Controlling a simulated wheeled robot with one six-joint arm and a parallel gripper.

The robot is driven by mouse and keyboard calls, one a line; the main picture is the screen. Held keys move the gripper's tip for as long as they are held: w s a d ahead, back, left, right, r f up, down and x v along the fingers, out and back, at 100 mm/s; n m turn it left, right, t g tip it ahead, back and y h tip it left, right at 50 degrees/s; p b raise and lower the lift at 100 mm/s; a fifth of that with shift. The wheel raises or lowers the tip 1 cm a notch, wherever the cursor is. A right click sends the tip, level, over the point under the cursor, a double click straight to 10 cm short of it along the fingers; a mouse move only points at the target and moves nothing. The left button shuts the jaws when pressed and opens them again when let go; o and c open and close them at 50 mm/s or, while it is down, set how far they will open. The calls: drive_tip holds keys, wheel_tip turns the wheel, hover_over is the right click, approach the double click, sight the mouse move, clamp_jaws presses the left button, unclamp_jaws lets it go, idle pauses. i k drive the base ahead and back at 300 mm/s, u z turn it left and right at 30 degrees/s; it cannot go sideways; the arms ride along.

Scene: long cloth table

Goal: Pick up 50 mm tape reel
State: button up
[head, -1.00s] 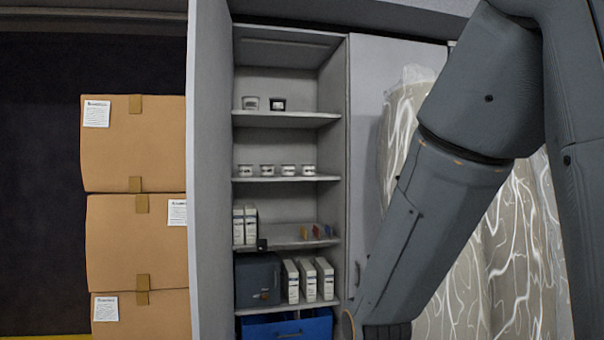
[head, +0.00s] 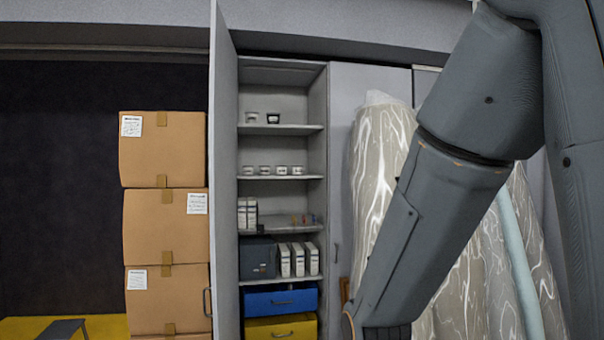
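I cannot make out a thing that is clearly the 50 mm tape reel. On the open cabinet's top shelf stand a small white tub (head: 252,117) and a darker tub (head: 273,118). Several small white tubs (head: 281,170) stand in a row on the shelf below. A few small coloured items (head: 304,219), orange and bluish, sit on the third shelf, too small to identify. My arm crosses the right side of the head view, and its lower end leaves the bottom edge. My gripper is not in view.
White boxes (head: 298,260) and a dark case (head: 257,258) fill the lower shelf, above a blue drawer (head: 280,300) and a yellow drawer (head: 281,328). Stacked cartons (head: 165,235) stand left of the open cabinet door (head: 224,180). Wrapped patterned rolls (head: 384,170) stand at right.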

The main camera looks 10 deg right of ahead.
sight(264, 171)
drive_tip(key=z, duration=0.8)
drive_tip(key=i, duration=1.3)
drive_tip(key=u, duration=0.8)
